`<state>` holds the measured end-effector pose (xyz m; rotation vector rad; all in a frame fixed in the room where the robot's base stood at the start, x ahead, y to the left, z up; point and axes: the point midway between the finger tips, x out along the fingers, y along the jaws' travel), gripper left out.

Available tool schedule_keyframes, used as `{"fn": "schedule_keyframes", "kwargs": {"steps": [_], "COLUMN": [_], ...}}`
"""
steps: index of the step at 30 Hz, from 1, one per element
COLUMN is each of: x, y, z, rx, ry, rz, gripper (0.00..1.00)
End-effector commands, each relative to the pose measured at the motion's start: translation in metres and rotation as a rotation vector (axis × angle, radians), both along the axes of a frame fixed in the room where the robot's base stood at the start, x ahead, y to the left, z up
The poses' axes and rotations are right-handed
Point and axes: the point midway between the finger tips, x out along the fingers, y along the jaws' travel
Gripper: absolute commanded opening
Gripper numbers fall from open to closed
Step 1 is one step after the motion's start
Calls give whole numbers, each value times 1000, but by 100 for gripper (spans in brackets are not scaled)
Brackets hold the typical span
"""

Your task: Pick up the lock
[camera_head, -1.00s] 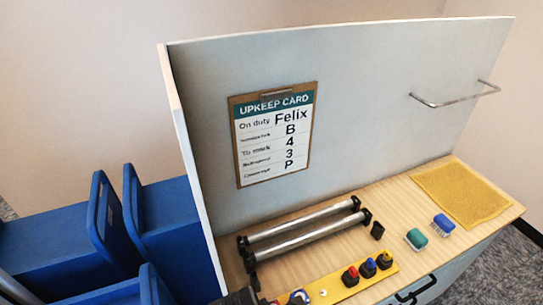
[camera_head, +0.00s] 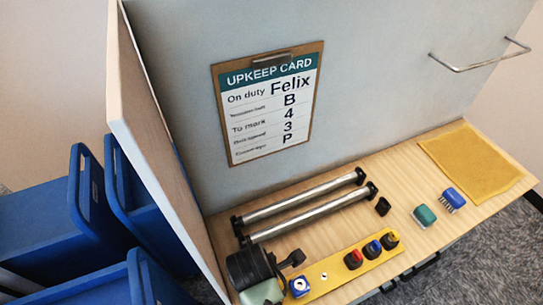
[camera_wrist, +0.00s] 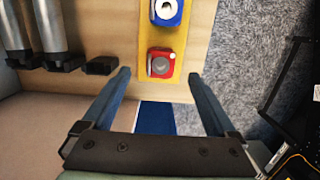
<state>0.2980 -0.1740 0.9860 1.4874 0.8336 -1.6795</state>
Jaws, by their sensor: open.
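In the wrist view my gripper (camera_wrist: 159,76) is open, with one finger on each side just below a small red block (camera_wrist: 161,62) with a grey round top. This block sits at the end of a yellow strip and looks most like the lock, though I cannot be sure. The jaws hold nothing. A blue block with a white ring (camera_wrist: 166,11) sits farther along the strip; it also shows in the head view (camera_head: 299,287). In the head view my gripper (camera_head: 277,264) is over the strip's left end, and the red block is hidden behind it.
The yellow strip (camera_head: 337,271) also bears red (camera_head: 353,259), blue (camera_head: 373,250) and yellow-and-red (camera_head: 390,240) capped black pieces. Two metal rollers (camera_head: 300,207) lie behind. Side panel (camera_head: 160,130) and blue bins (camera_head: 90,195) stand left.

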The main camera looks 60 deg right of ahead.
Motion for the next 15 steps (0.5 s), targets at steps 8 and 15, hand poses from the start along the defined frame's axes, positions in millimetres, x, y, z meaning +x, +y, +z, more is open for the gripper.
{"fn": "schedule_keyframes", "kwargs": {"steps": [8,15], "x": [-4,-6], "y": [-3,-6], "z": [-25,-52], "rx": [3,1], "ry": [4,2], "rz": [-2,0], "gripper": [92,92]}}
